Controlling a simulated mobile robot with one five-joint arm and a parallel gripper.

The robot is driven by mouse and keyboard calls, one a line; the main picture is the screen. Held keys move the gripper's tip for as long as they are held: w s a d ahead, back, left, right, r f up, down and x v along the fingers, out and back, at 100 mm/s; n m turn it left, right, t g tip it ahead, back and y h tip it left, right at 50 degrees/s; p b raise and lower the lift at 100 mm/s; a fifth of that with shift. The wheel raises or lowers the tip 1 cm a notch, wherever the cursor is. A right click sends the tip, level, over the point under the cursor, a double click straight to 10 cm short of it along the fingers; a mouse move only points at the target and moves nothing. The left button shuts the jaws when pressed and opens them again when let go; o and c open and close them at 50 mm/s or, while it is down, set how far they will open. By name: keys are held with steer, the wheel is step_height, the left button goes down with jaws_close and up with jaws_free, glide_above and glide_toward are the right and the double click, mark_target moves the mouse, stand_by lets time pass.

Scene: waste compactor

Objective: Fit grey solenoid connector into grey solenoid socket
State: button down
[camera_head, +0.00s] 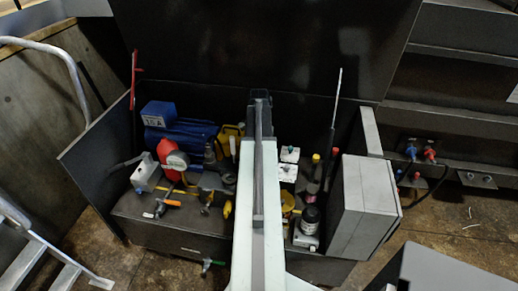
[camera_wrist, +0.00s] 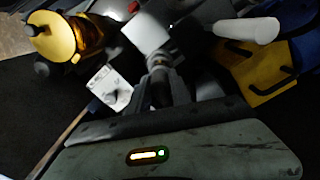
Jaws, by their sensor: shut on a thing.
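My gripper (camera_wrist: 163,72) shows in the wrist view, its dark fingers pointing up from the wide grey body at the bottom. It is shut on the grey solenoid connector (camera_wrist: 149,34), seen as a pale grey block at the fingertips. Blur and shadow hide the exact grip and whether the connector touches anything. In the head view my own arm covers the gripper and connector. I cannot make out the grey solenoid socket with certainty in either view.
A white labelled block (camera_wrist: 110,88) lies left of the fingers, with a yellow-capped part (camera_wrist: 52,38) beyond. A yellow part (camera_wrist: 255,72) and a pale cylinder (camera_wrist: 246,30) crowd the right. A blue motor (camera_head: 180,130) and grey box (camera_head: 363,210) flank the compartment.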

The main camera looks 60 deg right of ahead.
steer(key=shift+f+b, duration=1.7)
stand_by(0.7)
steer(key=c, duration=1.1)
jaws_free()
steer(key=shift+r, duration=0.15)
steer(key=shift+c, duration=0.3)
step_height(320, 180, up, 7)
steer(key=p, duration=0.7)
